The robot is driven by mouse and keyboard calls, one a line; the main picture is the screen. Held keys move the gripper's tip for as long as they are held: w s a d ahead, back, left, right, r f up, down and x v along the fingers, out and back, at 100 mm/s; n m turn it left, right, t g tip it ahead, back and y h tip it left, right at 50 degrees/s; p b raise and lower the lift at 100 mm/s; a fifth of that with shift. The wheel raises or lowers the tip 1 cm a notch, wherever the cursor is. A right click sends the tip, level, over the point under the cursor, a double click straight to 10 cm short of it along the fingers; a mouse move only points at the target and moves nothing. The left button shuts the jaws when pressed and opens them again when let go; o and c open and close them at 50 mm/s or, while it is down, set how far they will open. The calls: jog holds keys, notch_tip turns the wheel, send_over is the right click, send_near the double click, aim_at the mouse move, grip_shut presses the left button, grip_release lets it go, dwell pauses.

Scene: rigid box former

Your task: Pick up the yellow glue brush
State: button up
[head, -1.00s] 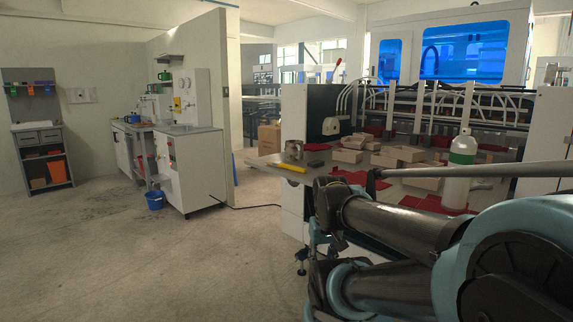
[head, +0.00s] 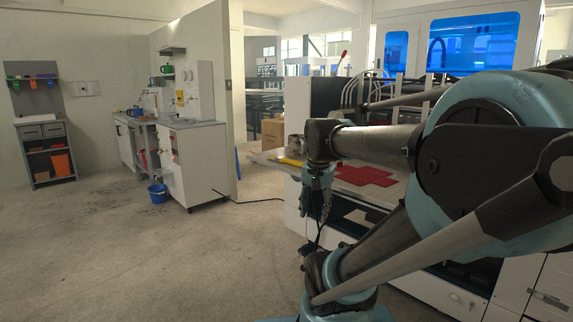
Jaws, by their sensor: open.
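The yellow glue brush (head: 288,161) lies on the machine's work table (head: 265,158), near its left end. Only part of it shows, because my arm's wrist covers its right end. A metal can (head: 294,144) stands just behind it, also partly hidden. My gripper (head: 317,215) hangs pointing down in front of the table's front edge, to the right of the brush and lower than it in the picture. Its jaws are open and I see nothing between them. It does not appear to touch the brush.
My arm hides much of the table. Red sheets (head: 362,175) lie on the table right of my gripper. A blue bucket (head: 157,193) stands on the floor by a white cabinet (head: 194,165). The floor at the left is clear.

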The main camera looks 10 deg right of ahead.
jog(key=w+a+r+m+g, duration=0.1)
jog(key=w+r+m, duration=1.05)
jog(key=w, duration=0.25)
jog(key=w+r+m+g, duration=0.1)
jog(key=w+r+m, duration=0.9)
jog(key=w+r, duration=0.4)
send_over(296, 162)
jog(key=f, duration=1.2)
jog(key=shift+w+f, duration=0.15)
jog(key=shift+w, duration=0.05)
jog(key=shift+w+d+f, duration=0.1)
jog(key=shift+w+f, duration=0.05)
jog(key=shift+f, duration=1.2)
jog(key=shift+w+d+f, duration=0.1)
jog(key=shift+f, duration=1.25)
jog(key=shift+c, duration=0.5)
grip_shut()
